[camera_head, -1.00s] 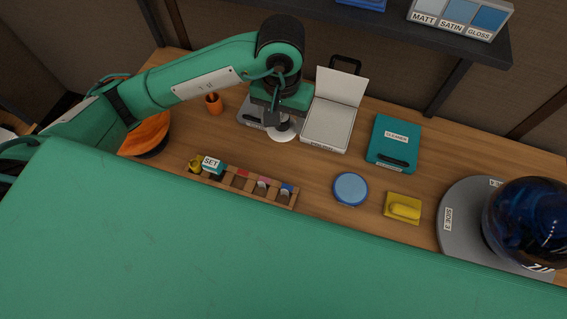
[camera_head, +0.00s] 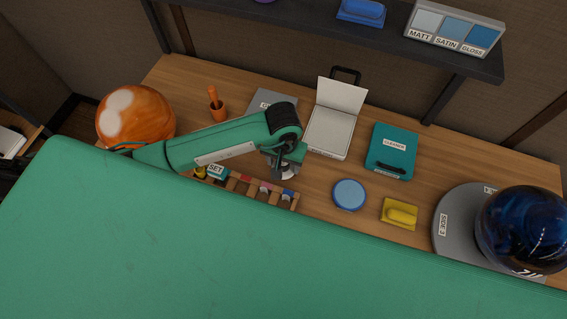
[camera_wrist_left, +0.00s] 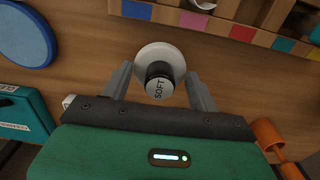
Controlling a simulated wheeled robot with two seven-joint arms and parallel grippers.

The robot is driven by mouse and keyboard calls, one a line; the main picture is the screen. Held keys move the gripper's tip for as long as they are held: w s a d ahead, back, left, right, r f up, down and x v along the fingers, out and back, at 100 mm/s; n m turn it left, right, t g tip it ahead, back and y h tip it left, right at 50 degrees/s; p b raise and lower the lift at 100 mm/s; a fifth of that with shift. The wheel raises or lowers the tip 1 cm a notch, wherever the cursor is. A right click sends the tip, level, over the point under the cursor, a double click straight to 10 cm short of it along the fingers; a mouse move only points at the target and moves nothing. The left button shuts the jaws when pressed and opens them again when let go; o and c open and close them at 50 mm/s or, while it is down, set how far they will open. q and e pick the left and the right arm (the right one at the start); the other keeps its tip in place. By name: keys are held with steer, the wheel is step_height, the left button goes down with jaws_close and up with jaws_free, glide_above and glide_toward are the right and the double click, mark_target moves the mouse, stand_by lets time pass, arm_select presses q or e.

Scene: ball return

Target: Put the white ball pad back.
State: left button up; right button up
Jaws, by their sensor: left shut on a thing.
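The white ball pad (camera_wrist_left: 153,57) is a pale disc with a black knob marked SOFT. My left gripper (camera_wrist_left: 160,88) is shut on its knob, with a finger on either side. In the head view the left gripper (camera_head: 284,168) is just behind the right end of the wooden rack (camera_head: 252,191), and the pad's pale edge shows beside it. In the left wrist view the rack (camera_wrist_left: 225,22) lies just beyond the pad, with coloured tags along its edge. The pad and rack look apart. I cannot tell the pad's height. My right gripper is not in view.
A white open box (camera_head: 330,132) and a teal cleaner case (camera_head: 391,152) stand behind. A blue round tin (camera_head: 349,194) and yellow pad (camera_head: 399,214) lie right of the rack. A blue ball (camera_head: 522,230) is far right, an orange ball (camera_head: 136,116) far left.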

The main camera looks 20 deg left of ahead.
arm_select(q)
step_height(320, 180, down, 2)
steer(key=shift+f, duration=0.3)
steer(key=o, duration=0.9)
steer(key=shift+r, duration=0.1)
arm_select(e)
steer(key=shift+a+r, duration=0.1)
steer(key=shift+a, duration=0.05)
arm_select(q)
steer(key=shift+r, duration=0.35)
step_height(320, 180, up, 12)
steer(key=b, duration=0.3)
steer(key=shift+f, duration=0.25)
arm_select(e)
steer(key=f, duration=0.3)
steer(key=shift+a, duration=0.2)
